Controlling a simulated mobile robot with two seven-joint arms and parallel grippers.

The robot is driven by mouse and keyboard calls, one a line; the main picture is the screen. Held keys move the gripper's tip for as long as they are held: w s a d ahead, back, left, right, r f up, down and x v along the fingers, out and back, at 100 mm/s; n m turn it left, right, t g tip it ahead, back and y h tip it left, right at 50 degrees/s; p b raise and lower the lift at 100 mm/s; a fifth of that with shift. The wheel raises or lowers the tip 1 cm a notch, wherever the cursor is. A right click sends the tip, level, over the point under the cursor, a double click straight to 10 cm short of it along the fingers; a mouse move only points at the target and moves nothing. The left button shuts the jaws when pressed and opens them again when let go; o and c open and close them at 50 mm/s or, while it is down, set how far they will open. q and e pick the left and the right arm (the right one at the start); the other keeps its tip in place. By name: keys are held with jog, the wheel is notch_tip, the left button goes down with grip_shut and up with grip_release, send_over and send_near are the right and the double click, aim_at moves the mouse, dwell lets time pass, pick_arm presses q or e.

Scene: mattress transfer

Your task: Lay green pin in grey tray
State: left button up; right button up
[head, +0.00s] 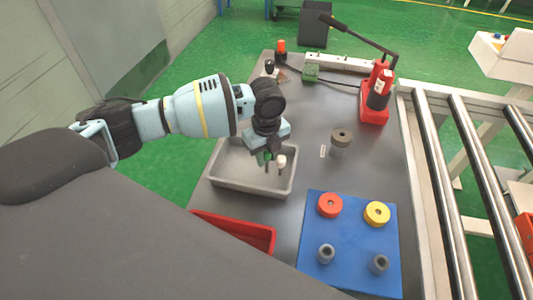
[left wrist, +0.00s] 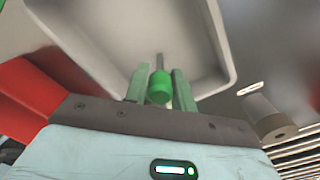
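The grey tray (head: 228,187) lies on the dark table, left of the blue board; its inside fills the upper part of the left wrist view (left wrist: 100,60). My left gripper (head: 268,160) is above the tray, pointing down. In the left wrist view the green pin (left wrist: 160,88) sits between the two green fingers (left wrist: 159,90), which appear to touch it on both sides. Its grey shank points away from the gripper, over the tray. In the head view the pin is mostly hidden by the gripper. My right gripper is in neither view.
A blue board (head: 350,236) holds a red ring, a yellow ring and two grey cylinders. A red bin (head: 236,233) stands in front of the tray. A grey-brown spool (head: 341,138) stands right of it. A red press (head: 375,95) and roller conveyor (head: 460,190) are at the right.

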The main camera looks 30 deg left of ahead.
pick_arm(q)
jog(key=o, duration=0.3)
jog(key=shift+r, duration=0.1)
notch_tip(320, 180, up, 12)
jog(key=shift+r+p, duration=0.1)
jog(key=shift+p, duration=0.3)
dwell(0.3)
